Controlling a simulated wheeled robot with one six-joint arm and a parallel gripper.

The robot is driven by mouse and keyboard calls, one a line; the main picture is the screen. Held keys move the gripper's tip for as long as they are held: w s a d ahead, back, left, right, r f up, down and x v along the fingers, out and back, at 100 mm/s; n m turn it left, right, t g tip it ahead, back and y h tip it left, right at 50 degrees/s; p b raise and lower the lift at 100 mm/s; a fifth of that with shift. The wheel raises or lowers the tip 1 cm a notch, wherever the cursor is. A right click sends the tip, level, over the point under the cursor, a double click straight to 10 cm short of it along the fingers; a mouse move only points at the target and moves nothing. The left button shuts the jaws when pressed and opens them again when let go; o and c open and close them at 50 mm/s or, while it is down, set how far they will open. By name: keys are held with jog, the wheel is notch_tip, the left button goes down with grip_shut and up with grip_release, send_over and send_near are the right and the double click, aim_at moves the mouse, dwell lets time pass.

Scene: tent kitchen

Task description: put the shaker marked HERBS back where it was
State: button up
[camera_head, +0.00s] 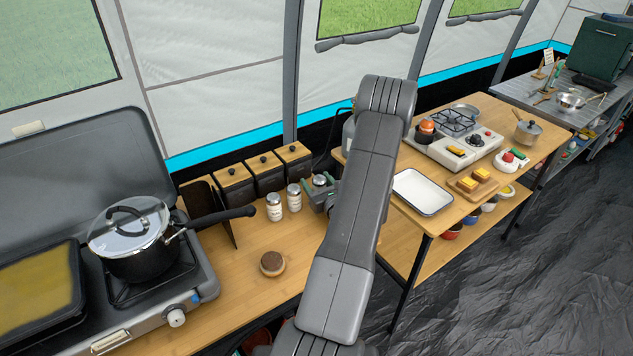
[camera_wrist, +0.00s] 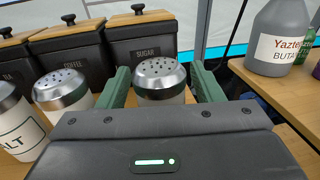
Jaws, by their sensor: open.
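Three white shakers with perforated metal tops stand in a row on the wooden counter. The right-hand shaker (camera_head: 320,181) stands between the fingers of my gripper (camera_head: 319,194). In the wrist view my gripper (camera_wrist: 162,82) shows its two green fingers open, one on each side of this shaker (camera_wrist: 161,76). Its label is hidden behind the gripper body, so I cannot read whether it says HERBS. The middle shaker (camera_wrist: 62,90) is just left of the left finger. The left shaker (camera_wrist: 14,125) shows the letters "LT".
Dark canisters with wooden lids (camera_head: 268,171) stand behind the shakers, one marked SUGAR (camera_wrist: 141,50). A lidded pot (camera_head: 135,245) on the stove points its handle towards them. A round brown-topped object (camera_head: 272,263) lies in front. A grey bottle (camera_wrist: 278,40) stands on the right.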

jog(key=b+v, duration=0.3)
jog(key=v, duration=0.8)
jog(key=shift+s+d, duration=0.15)
jog(key=shift+s, duration=0.1)
jog(key=shift+w, duration=0.1)
jog(key=p+x, duration=0.3)
jog(key=x, duration=0.8)
jog(key=shift+w+a+p, duration=0.15)
jog(key=shift+a+p, duration=0.05)
jog(key=shift+p, duration=0.15)
jog(key=shift+w+a+f, duration=0.1)
jog(key=shift+w+f, duration=0.05)
jog(key=shift+w, duration=0.15)
jog(key=shift+r+b, duration=0.3)
jog(key=shift+r, duration=0.65)
jog(key=shift+s, duration=0.1)
